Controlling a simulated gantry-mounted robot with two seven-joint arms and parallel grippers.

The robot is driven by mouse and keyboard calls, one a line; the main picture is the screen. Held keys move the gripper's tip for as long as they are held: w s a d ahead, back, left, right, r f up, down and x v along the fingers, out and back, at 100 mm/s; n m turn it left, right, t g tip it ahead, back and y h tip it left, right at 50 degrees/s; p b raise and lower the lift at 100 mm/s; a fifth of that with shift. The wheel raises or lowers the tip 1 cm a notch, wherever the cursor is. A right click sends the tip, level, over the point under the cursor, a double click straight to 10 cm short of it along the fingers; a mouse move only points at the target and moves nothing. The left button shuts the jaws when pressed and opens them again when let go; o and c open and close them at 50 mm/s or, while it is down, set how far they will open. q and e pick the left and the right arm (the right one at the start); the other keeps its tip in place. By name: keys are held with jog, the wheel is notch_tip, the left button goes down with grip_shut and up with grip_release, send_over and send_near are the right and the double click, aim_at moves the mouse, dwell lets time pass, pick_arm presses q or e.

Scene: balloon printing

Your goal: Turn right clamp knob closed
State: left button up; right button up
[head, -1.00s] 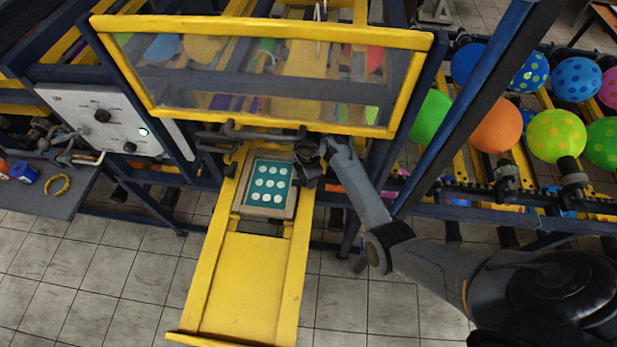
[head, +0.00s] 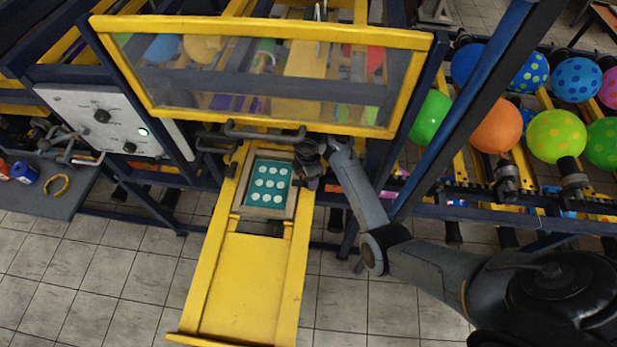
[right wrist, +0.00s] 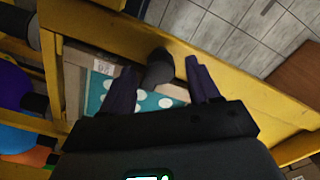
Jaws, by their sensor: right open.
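In the head view my right gripper (head: 310,166) is at the right edge of the teal plate with white dots (head: 269,184), which sits in a frame on the yellow slide. In the right wrist view my right gripper (right wrist: 161,68) is open, with a dark round clamp knob (right wrist: 158,68) between its two fingers. Gaps show on both sides of the knob. The teal dotted plate (right wrist: 155,101) lies under the fingers. In the head view the gripper largely hides the knob. My left gripper is not in view.
A yellow-framed clear guard (head: 262,75) stands just behind the slide. A dark bar handle (head: 265,132) is beside the gripper. Several balloons stand on the rack at right, including an orange one (head: 496,125). The front of the yellow slide (head: 243,285) is clear.

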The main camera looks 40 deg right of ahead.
notch_tip(320, 180, up, 6)
jog(key=shift+f, duration=0.2)
jog(key=shift+r, duration=0.4)
jog(key=shift+s+d, duration=0.1)
jog(key=shift+s, duration=0.05)
jog(key=shift+s+d+f, duration=0.1)
jog(key=shift+s+f, duration=0.15)
jog(key=s+f+m+t+h, duration=0.1)
jog(key=s+f+m+h, duration=0.15)
jog(key=s+m, duration=0.55)
jog(key=s+a+r+m+t+y, duration=0.1)
jog(key=s+a+m, duration=0.1)
jog(key=s+a, duration=0.4)
jog(key=s+a+r+m+t+y, duration=0.1)
jog(key=s+a+r+m, duration=0.1)
jog(key=s+a, duration=0.4)
jog(key=s+m, duration=0.1)
jog(key=s, duration=0.4)
jog(key=shift+r+t+y, duration=0.25)
jog(key=shift+t+y, duration=0.05)
jog(key=shift+y, duration=0.05)
